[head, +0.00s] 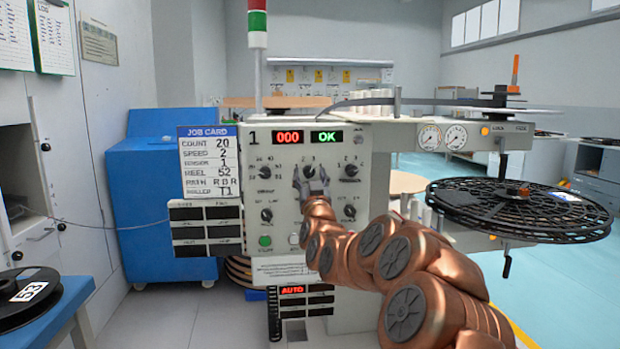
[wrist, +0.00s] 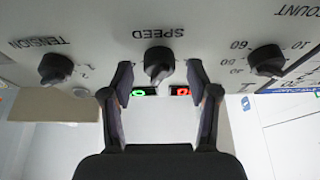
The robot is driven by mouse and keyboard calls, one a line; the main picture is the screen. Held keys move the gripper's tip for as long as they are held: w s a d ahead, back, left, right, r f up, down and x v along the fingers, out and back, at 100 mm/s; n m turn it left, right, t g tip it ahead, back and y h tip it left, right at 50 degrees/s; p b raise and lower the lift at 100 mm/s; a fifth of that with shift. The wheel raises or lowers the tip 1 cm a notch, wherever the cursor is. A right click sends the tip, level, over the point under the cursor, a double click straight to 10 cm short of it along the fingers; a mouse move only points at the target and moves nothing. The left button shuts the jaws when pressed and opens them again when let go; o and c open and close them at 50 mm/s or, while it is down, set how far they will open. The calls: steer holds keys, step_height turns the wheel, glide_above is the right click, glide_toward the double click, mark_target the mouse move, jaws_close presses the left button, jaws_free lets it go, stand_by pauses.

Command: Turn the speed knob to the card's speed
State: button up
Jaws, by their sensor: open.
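The speed knob (wrist: 158,62) is black and sits under the SPEED label on the grey panel, upside down in the wrist view. My gripper (wrist: 159,74) is open, with one finger on each side of the knob; I cannot tell whether either touches it. In the head view my gripper (head: 312,186) is in front of the panel and partly covers the speed knob (head: 309,171). The knob's exact pointer setting is not readable. The job card (head: 208,161) reads speed 2, count 20, tension 1.
The tension knob (wrist: 56,69) and count knob (wrist: 268,60) flank the speed knob. The panel (head: 262,211) carries more knobs and a green button (head: 265,240). Displays (head: 306,137) read 000 and OK. A black reel (head: 450,203) stands out at the right.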

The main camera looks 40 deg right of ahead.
steer(key=shift+w+d+r, duration=0.15)
steer(key=shift+w+d, duration=0.05)
jaws_close()
stand_by(0.6)
